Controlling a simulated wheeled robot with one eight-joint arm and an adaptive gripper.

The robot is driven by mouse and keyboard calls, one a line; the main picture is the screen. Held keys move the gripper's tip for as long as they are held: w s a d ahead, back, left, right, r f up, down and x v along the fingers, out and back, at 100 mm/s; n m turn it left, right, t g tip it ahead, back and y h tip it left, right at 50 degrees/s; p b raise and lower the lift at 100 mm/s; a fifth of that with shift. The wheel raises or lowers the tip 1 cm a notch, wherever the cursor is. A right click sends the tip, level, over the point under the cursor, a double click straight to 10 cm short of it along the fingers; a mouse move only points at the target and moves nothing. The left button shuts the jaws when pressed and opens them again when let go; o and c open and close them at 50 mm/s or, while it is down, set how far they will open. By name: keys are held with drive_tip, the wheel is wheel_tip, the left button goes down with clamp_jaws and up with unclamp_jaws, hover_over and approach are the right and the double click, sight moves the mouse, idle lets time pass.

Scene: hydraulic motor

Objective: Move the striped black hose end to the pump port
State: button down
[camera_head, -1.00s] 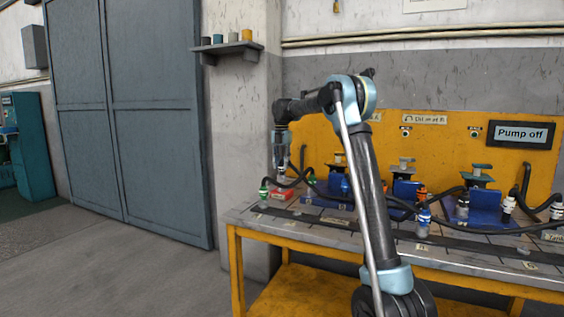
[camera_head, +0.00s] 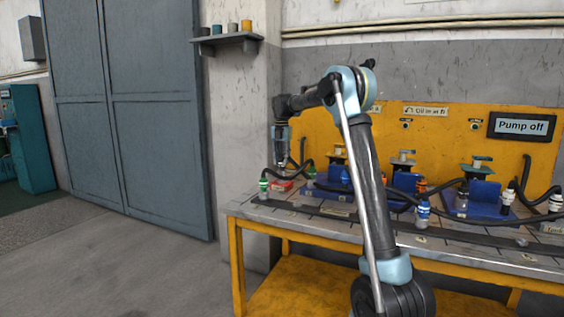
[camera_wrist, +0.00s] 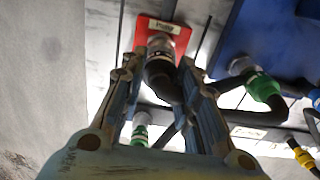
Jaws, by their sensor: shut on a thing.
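In the wrist view my gripper (camera_wrist: 164,72) is shut around a dark hose end (camera_wrist: 160,52) with a grey, banded fitting. Its black hose bends down between the fingers. The fitting's tip is over a red plate (camera_wrist: 178,29) with a small label that seems to read "Pump". I cannot tell whether the tip is seated in a port or just above it. In the head view my gripper (camera_head: 283,163) points down over the red plate (camera_head: 281,187) at the bench's left end. The held end is hard to make out there.
A green-banded hose end (camera_head: 264,186) stands left of the red plate. Another green-banded fitting (camera_wrist: 263,88) is beside a blue block (camera_wrist: 265,40). Several blue valve blocks and black hoses fill the bench (camera_head: 250,209) to the right. A "Pump off" display (camera_head: 521,127) is on the yellow panel.

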drive_tip(key=shift+f, duration=0.15)
drive_tip(key=shift+f, duration=0.8)
drive_tip(key=c, duration=1.1)
unclamp_jaws()
drive_tip(key=shift+r, duration=3.05)
drive_tip(key=shift+r, duration=0.1)
